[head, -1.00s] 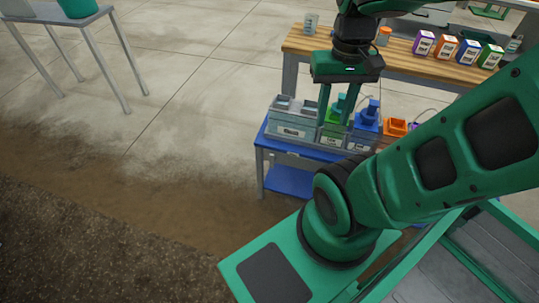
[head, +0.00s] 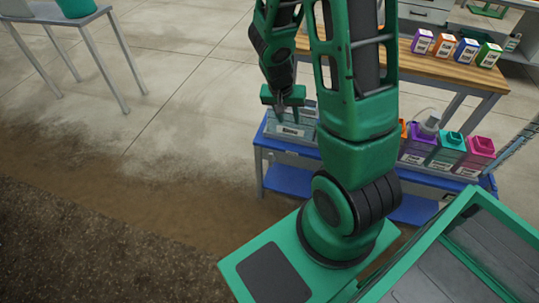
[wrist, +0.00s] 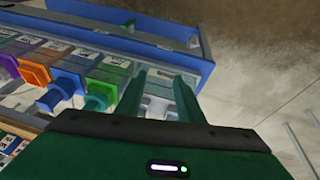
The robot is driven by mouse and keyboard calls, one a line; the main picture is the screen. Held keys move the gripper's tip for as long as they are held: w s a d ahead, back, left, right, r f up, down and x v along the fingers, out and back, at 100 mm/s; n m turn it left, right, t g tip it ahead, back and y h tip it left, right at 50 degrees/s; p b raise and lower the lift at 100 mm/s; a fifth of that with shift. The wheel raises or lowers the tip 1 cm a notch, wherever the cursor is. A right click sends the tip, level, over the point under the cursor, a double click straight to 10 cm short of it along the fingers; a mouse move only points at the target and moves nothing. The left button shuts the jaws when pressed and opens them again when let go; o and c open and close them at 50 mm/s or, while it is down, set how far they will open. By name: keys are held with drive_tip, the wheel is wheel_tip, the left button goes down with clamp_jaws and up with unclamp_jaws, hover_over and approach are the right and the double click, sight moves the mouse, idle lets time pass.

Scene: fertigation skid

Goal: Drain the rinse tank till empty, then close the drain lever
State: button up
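The grey, clear-sided tank with a white label, probably the rinse tank (head: 289,133), stands at the left end of the blue bench (head: 287,180). My gripper (head: 287,117) is over this tank, fingers pointing down. In the wrist view my two green fingers (wrist: 158,80) are apart, with pale grey tank parts showing between and below them. Nothing is held. The water level is not clear.
Purple (head: 419,142), teal (head: 447,150) and pink (head: 476,156) containers stand to the right on the bench; my arm hides the middle ones. A wooden table (head: 450,72) with coloured boxes is behind. A grey table (head: 65,15) is at far left. Floor left of the bench is clear.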

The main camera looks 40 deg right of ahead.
drive_tip(key=t, duration=0.2)
approach(270, 154)
drive_tip(key=shift+m, duration=0.4)
drive_tip(key=x, duration=1)
drive_tip(key=shift+d+f, duration=0.15)
drive_tip(key=shift+d, duration=0.1)
clamp_jaws()
